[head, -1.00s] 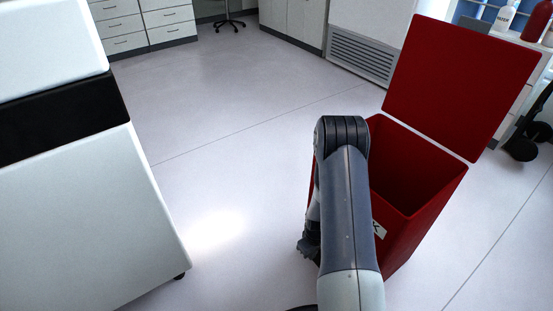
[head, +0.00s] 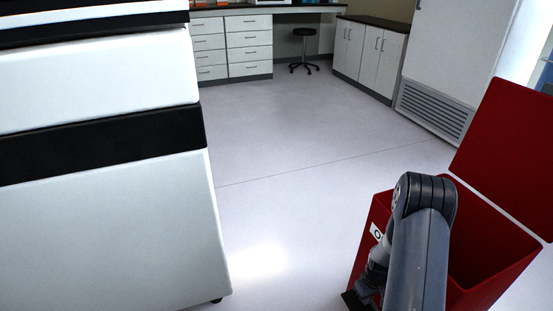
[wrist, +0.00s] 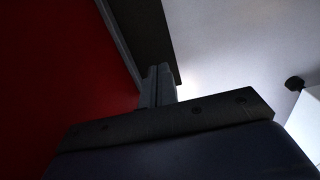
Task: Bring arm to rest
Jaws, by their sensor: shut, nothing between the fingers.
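My arm is folded in the lower right of the head view, its grey elbow raised in front of the red bin. My gripper (head: 358,299) hangs low at the left of the arm, beside the bin, partly cut off by the picture's bottom edge. In the wrist view my gripper (wrist: 158,86) shows as two dark fingers close together. It is shut and holds nothing. A red surface fills the left of that view.
The open red bin (head: 372,215) stands right by my arm, its lid (head: 510,150) raised. A large white machine (head: 110,235) with a black band fills the left. Clear floor (head: 290,170) lies between them. Drawers (head: 262,50), a stool (head: 304,45) and cabinets (head: 368,58) stand at the back.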

